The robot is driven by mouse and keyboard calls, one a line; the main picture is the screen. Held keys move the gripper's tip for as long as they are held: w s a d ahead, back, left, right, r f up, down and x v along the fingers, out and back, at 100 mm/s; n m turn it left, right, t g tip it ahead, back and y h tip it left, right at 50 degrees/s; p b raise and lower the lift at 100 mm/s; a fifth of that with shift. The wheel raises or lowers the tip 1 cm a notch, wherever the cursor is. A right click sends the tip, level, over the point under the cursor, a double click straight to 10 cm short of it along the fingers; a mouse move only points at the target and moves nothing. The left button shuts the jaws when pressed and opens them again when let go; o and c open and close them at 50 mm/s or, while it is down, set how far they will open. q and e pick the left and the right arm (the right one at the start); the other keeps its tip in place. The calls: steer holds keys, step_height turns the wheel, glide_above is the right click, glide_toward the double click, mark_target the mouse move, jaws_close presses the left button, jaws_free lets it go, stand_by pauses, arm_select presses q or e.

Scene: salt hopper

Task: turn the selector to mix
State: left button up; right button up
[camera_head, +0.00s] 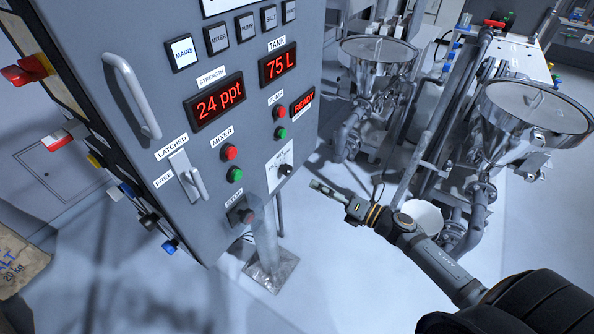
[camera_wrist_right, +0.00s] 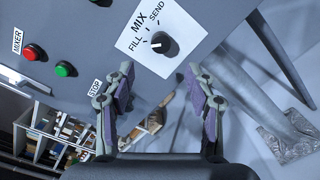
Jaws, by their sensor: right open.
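The selector is a black round knob (camera_head: 286,170) on a white plate at the lower right of the grey panel. In the right wrist view the knob (camera_wrist_right: 163,44) sits at top centre, and its plate (camera_wrist_right: 180,22) reads FILL, MIX and SEND. A small light mark on the knob seems to face the FILL side, but it is too small to be sure. My right gripper (camera_head: 325,189) is just right of the knob and apart from it. In the wrist view its two padded fingers (camera_wrist_right: 160,80) are spread, with nothing between them. My left gripper is not in view.
The panel (camera_head: 150,90) carries mixer buttons (camera_head: 230,152), pump buttons (camera_head: 280,112), a stop button (camera_head: 247,215) and a latch handle (camera_head: 195,182) left of the selector. A grey post (camera_head: 265,235) stands below. Steel hoppers (camera_head: 378,50) with pipes stand at right.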

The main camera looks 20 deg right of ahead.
mark_target(290, 171)
steer(key=p+x, duration=0.3)
steer(key=x, duration=0.6)
steer(key=shift+w+r, duration=0.1)
steer(key=shift+w+a, duration=0.15)
steer(key=shift+w, duration=0.15)
steer(key=shift+w+a, duration=0.15)
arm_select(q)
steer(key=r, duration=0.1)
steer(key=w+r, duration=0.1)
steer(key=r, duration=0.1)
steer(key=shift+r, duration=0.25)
arm_select(e)
steer(key=c, duration=1.1)
